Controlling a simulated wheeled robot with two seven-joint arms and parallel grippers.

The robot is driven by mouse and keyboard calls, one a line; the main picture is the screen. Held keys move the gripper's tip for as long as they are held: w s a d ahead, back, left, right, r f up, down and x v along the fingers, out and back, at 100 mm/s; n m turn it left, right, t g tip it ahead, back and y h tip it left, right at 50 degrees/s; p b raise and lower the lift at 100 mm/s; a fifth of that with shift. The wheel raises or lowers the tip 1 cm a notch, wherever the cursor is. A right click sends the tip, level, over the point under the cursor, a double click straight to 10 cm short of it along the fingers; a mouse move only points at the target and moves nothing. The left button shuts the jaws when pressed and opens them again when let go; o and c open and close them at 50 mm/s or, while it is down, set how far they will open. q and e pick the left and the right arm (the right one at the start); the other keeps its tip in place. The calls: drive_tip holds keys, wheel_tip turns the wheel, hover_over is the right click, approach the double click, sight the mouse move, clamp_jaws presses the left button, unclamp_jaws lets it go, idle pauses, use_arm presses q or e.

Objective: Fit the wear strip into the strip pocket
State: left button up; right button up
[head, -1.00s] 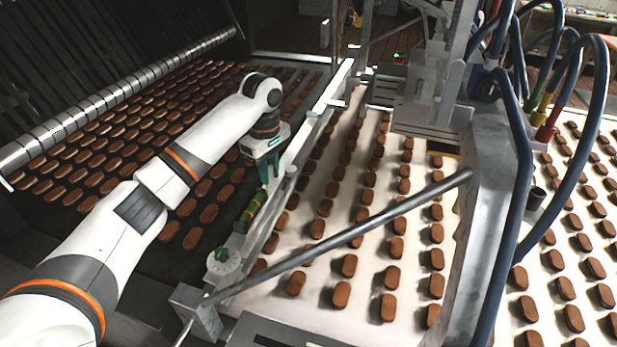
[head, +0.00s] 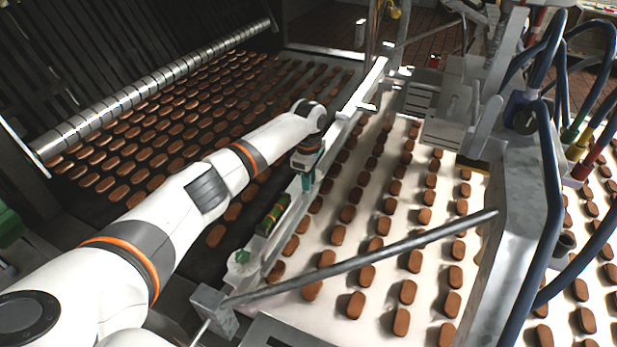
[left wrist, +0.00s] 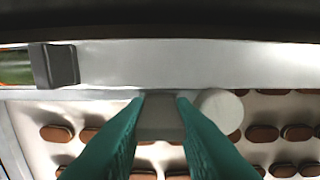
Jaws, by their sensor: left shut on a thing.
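My left gripper (head: 307,182) is at the long pale rail (head: 262,240) beside the white belt, with its teal fingers pointing down. In the left wrist view the fingertips (left wrist: 161,98) are shut on a small grey piece (left wrist: 160,122). I cannot tell whether this is the wear strip. A broad pale bar (left wrist: 170,66) runs across just beyond the fingertips; whether they touch is unclear. A white strip-like bar (head: 364,87) lies along the far part of the rail. The strip pocket cannot be made out. My right gripper is not in view.
A green tube (head: 272,214) in a dark holder is on the near part of the rail. A white round disc (left wrist: 221,110) is right of the fingers. A grey rod (head: 370,257) crosses above the belt (head: 335,270) of brown biscuits. Hoses (head: 548,190) hang at right.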

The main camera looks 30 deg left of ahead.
use_arm(q)
drive_tip(key=shift+f, duration=0.35)
drive_tip(key=shift+f, duration=0.1)
drive_tip(key=o, duration=0.7)
drive_tip(key=shift+c, duration=0.2)
wheel_tip(320, 180, up, 12)
drive_tip(key=b, duration=0.2)
drive_tip(key=shift+b, duration=0.4)
drive_tip(key=shift+s, duration=0.1)
